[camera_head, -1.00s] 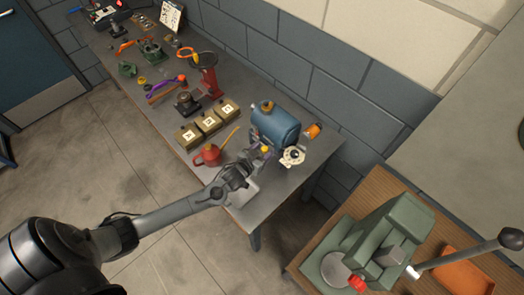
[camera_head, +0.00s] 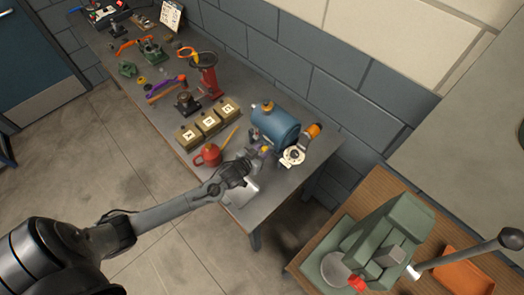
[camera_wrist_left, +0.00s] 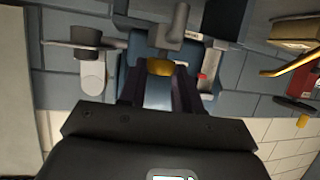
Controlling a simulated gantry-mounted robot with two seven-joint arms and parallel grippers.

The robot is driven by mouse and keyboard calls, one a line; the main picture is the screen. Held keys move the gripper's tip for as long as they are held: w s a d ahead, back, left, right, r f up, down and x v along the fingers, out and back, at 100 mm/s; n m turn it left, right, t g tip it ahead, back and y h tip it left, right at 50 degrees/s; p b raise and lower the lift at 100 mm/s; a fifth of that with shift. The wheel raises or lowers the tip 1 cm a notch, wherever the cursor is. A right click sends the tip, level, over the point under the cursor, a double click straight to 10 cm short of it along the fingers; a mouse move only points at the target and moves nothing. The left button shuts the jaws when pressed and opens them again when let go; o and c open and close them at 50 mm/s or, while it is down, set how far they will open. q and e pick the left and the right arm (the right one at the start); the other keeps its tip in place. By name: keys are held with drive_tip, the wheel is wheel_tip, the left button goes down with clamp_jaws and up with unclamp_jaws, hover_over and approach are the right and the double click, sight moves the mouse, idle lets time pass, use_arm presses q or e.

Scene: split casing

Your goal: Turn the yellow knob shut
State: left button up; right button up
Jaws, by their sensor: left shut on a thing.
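The yellow knob (camera_wrist_left: 160,67) sits on the front of the blue tank (camera_head: 275,127), below a grey pipe fitting in the left wrist view. In the head view the knob (camera_head: 265,149) is a small yellow spot at the tip of my left gripper (camera_head: 260,152). In the left wrist view the two dark fingers of my left gripper (camera_wrist_left: 158,82) reach to either side of the knob and are shut on it. The fingers and wrist hide part of the tank's front. My right gripper is not in view.
A white round flange (camera_head: 292,157) and an orange-capped cylinder (camera_head: 314,130) stand right of the knob. A red oil can (camera_head: 208,155) and lettered boxes (camera_head: 208,122) lie left. A green press (camera_head: 375,250) stands on the wooden bench. The table's front edge is near my arm.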

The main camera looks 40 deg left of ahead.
use_arm(q)
drive_tip(key=m+h, duration=0.2)
drive_tip(key=h, duration=0.1)
drive_tip(key=shift+a+m, duration=0.4)
drive_tip(key=m+h, duration=0.1)
drive_tip(key=m+h+b, duration=0.1)
drive_tip(key=h+b, duration=0.1)
drive_tip(key=shift+w+a+f+m+g, duration=0.15)
drive_tip(key=shift+w+a+m+g, duration=0.1)
drive_tip(key=shift+m+g, duration=0.15)
drive_tip(key=shift+w+a+r+m+g+h+b, duration=0.15)
drive_tip(key=shift+m+g+h+b, duration=1.1)
drive_tip(key=shift+b, duration=1.55)
drive_tip(key=shift+w+a+m+g+h+b, duration=0.1)
drive_tip(key=shift+m+g+h+b, duration=1.2)
drive_tip(key=shift+b, duration=1.55)
drive_tip(key=shift+w+a+r+m+g+h+b, duration=0.15)
drive_tip(key=shift+m+g+h+b, duration=0.95)
drive_tip(key=shift+b, duration=1.7)
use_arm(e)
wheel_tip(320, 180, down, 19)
use_arm(q)
drive_tip(key=shift+f+m+t, duration=0.1)
drive_tip(key=shift+m+t, duration=0.15)
drive_tip(key=shift+m, duration=0.2)
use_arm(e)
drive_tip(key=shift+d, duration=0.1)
